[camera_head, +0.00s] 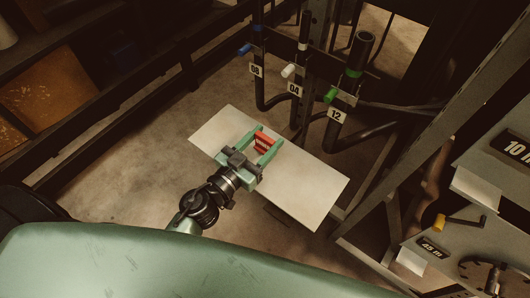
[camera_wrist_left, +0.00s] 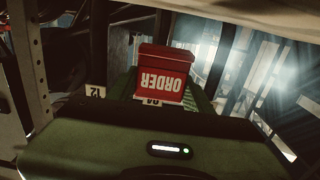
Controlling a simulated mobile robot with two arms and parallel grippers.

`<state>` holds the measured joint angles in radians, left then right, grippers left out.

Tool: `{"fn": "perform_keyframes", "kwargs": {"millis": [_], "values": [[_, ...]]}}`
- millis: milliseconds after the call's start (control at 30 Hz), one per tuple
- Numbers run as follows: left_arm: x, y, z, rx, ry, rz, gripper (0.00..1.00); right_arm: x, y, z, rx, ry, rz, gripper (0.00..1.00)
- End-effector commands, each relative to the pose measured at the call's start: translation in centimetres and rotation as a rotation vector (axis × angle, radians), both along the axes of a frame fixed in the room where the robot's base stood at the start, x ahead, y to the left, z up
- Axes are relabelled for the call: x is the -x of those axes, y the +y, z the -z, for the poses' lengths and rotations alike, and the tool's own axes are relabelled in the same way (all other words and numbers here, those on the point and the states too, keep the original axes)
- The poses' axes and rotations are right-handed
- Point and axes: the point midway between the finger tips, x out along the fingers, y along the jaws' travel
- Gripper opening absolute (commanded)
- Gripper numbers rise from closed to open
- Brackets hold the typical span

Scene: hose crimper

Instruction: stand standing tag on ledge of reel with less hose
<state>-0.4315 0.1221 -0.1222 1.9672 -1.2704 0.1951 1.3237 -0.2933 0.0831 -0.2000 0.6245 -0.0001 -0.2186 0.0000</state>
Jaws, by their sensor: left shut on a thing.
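The standing tag (camera_head: 262,145) is a small red piece with white marks. My left gripper (camera_head: 269,137) is shut on it, with one green finger on each side, above the pale shelf. In the left wrist view the tag (camera_wrist_left: 163,72) shows the word ORDER upside down. I cannot tell if it touches the shelf. At the right edge are two dark reel labels: one starts with 10 (camera_head: 516,149) and is cut off, the other reads 45 m (camera_head: 432,247). A pale ledge (camera_head: 478,190) lies below the first, another (camera_head: 411,261) below the second. My right gripper is not in view.
The pale shelf (camera_head: 312,196) is otherwise bare. Behind it stand dark hoses with plates 08 (camera_head: 255,71), 04 (camera_head: 294,89) and 12 (camera_head: 337,115). A yellow-ended crank (camera_head: 440,221) juts out between the ledges. A slanted metal post (camera_head: 440,120) stands between the shelf and reels.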

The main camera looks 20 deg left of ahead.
Motion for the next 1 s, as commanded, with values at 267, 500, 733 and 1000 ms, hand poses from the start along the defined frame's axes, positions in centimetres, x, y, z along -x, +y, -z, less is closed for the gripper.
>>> {"fn": "perform_keyframes", "kwargs": {"millis": [267, 500, 733, 1000], "values": [[0.0, 0.0, 4.0, 0.0, 0.002, -0.002, 0.06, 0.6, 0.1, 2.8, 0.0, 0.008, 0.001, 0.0], [0.0, 0.0, 3.9, 0.0, 0.001, 0.0, 0.06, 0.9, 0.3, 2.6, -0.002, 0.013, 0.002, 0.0], [0.0, 0.0, 4.2, 0.001, 0.001, 0.0, 0.64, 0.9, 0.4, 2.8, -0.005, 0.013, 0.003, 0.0], [0.0, 0.0, 4.2, 0.001, 0.001, 0.0, 0.72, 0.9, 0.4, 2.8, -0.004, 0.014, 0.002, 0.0]]}}
